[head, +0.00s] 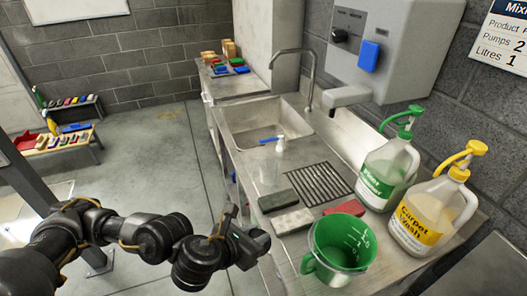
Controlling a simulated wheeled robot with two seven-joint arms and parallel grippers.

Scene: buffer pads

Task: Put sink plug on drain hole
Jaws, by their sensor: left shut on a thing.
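My left gripper (259,240) is at the front edge of the steel counter, left of the green jug and near the pale pad. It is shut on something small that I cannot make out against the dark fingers. I cannot pick out the sink plug anywhere else. The steel sink (265,128) is farther back in the counter, well beyond the gripper. Its drain hole is too small or hidden to make out. My right gripper is not in view.
A green jug (340,243), dark pad (291,198), pale pad (292,221) and red pad (345,207) lie near a drain grate (320,183). A white spray bottle (280,145) and tap (300,75) stand by the sink. Large bottles (389,175) (433,215) line the wall side.

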